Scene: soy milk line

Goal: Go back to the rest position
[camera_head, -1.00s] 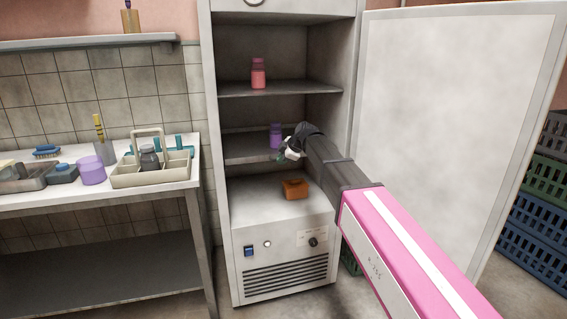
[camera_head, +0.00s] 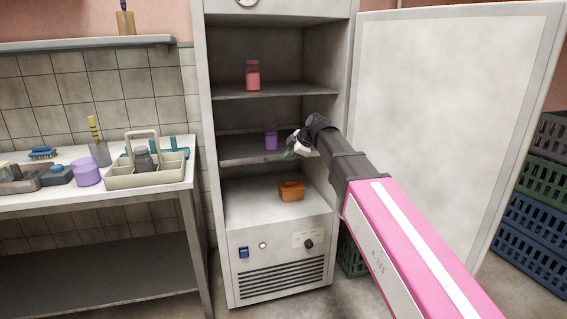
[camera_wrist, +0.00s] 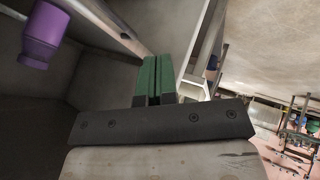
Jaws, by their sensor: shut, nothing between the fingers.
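My gripper (camera_head: 292,153) is at the front of the open cabinet, to the right of a purple bottle (camera_head: 271,137) on the middle shelf. In the wrist view its two green fingers (camera_wrist: 153,80) are together with nothing between them. The purple bottle (camera_wrist: 42,38) shows at the upper left there, apart from the fingers. My arm reaches in from the lower right, past the cabinet's right side.
The cabinet door (camera_head: 445,120) stands wide open at the right. A red bottle (camera_head: 253,75) is on the upper shelf, an orange box (camera_head: 291,191) on the cabinet floor. A table (camera_head: 150,195) with a caddy (camera_head: 122,181) stands left. Crates (camera_head: 545,222) stand far right.

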